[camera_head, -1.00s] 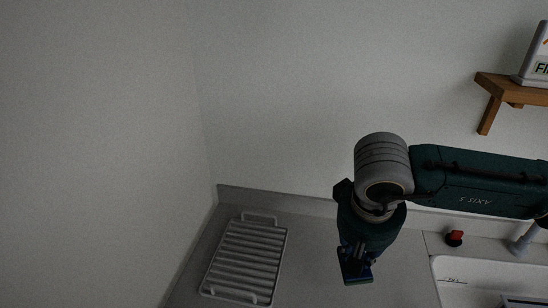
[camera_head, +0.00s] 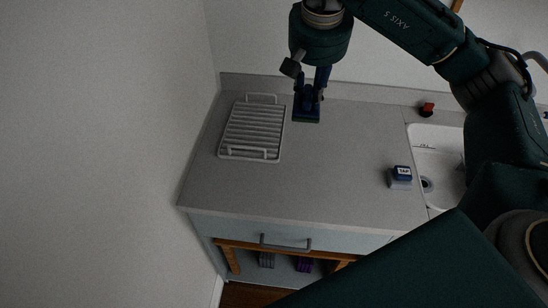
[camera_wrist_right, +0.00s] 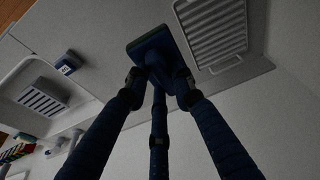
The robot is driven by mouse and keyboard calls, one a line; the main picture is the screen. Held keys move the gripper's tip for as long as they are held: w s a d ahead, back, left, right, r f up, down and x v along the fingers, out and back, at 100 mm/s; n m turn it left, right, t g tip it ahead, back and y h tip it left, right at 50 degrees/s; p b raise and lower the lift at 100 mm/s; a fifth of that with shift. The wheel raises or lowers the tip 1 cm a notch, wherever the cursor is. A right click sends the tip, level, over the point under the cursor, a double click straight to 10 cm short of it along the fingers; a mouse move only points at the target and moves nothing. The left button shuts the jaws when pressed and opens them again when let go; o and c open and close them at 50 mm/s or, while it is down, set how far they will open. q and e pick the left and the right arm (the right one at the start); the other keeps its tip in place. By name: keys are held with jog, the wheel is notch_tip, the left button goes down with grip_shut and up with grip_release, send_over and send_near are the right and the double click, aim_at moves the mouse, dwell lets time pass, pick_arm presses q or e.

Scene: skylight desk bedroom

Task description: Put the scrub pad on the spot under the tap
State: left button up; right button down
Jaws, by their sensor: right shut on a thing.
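My right gripper (camera_head: 307,92) is shut on the scrub pad (camera_head: 306,117), a dark blue and green block, over the back of the counter just right of the ribbed rack. In the right wrist view the pad (camera_wrist_right: 150,41) shows beyond the fingers (camera_wrist_right: 158,85). I cannot tell whether it touches the counter. A small block with a blue top and a label reading TAP (camera_head: 402,172) stands on the counter left of the sink (camera_head: 424,134); the block also shows in the right wrist view (camera_wrist_right: 68,62). My left gripper is out of view.
The light ribbed rack (camera_head: 253,155) lies at the counter's back left, close to the pad. A red and black knob (camera_head: 427,109) stands behind the sink. The counter (camera_head: 320,170) between rack and TAP block is clear. Its front edge lies above a drawer (camera_head: 330,240).

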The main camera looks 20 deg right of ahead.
jog(key=s+x, duration=0.1)
jog(key=x, duration=0.4)
jog(key=s+a+x, duration=0.1)
jog(key=x, duration=0.4)
jog(key=s+f+p+x, duration=0.1)
jog(key=x, duration=0.5)
jog(key=shift+a, duration=0.25)
notch_tip(320, 180, down, 3)
jog(key=shift+s+r+p, duration=0.1)
jog(key=shift+s+p, duration=0.05)
jog(key=shift+p, duration=0.25)
jog(key=shift+f, duration=0.6)
jog(key=c, duration=1.8)
grip_release()
jog(key=o, duration=0.3)
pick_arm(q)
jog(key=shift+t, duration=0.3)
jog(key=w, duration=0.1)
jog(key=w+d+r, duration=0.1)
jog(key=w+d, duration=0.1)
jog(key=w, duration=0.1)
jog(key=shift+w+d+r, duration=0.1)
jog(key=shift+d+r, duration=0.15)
